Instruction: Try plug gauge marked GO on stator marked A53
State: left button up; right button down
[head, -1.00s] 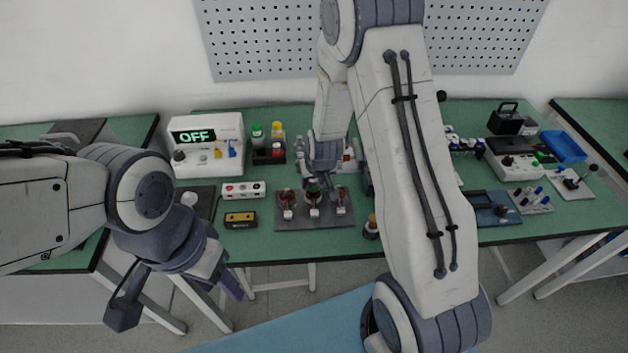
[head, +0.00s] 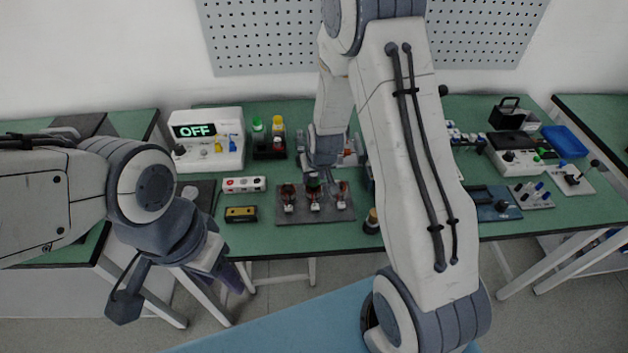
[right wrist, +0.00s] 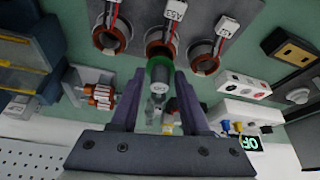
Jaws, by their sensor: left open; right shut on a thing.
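My right gripper (right wrist: 160,115) is shut on a plug gauge (right wrist: 159,72) with a green band and a grey cylindrical end. The gauge is over or at the middle of three copper-wound stators; whether it enters the bore cannot be told. The middle stator (right wrist: 160,44) carries a white tag (right wrist: 173,14) reading A53. In the head view, my right gripper (head: 321,178) is above the dark stator plate (head: 330,215), partly covering the middle stator (head: 314,205). My left gripper (head: 178,292) is open and empty, in front of the table's near edge.
Other stators stand left (right wrist: 110,38) and right (right wrist: 204,62) of the middle one. A tester reading OFF (head: 206,140), bottles (head: 268,137), a white box (head: 244,184) and a yellow-black box (head: 241,214) are left of the plate.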

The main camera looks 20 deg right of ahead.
aim_at(314, 176)
jog(key=shift+r, duration=0.1)
jog(key=shift+r+p, duration=0.55)
jog(key=shift+p, duration=0.05)
jog(key=shift+r, duration=0.1)
notch_tip(314, 176, up, 5)
jog(key=p, duration=0.4)
jog(key=shift+p, duration=0.4)
